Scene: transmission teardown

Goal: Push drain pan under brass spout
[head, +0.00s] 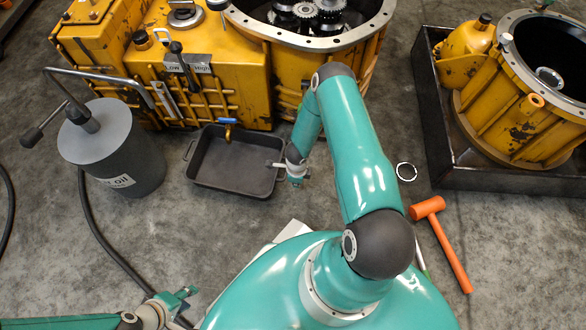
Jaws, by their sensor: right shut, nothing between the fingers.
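The drain pan (222,163) is a dark rectangular tray on the concrete floor, in front of the yellow gearbox housing. The brass spout (228,132), with a blue handle, sticks out from the housing over the far edge of the pan, near the middle of that side. My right gripper (274,165) is shut and empty. Its tip is at the pan's right side; I cannot tell whether it touches the wall. My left gripper (186,296) is low at the bottom left, away from the pan; its fingers are too unclear to judge.
A grey oil canister (130,160) with a pump handle and hose stands left of the pan. The yellow housing (215,75) blocks the back. An orange mallet (445,240) and a metal ring (406,171) lie at right. A dark tray (500,178) holds another yellow casing.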

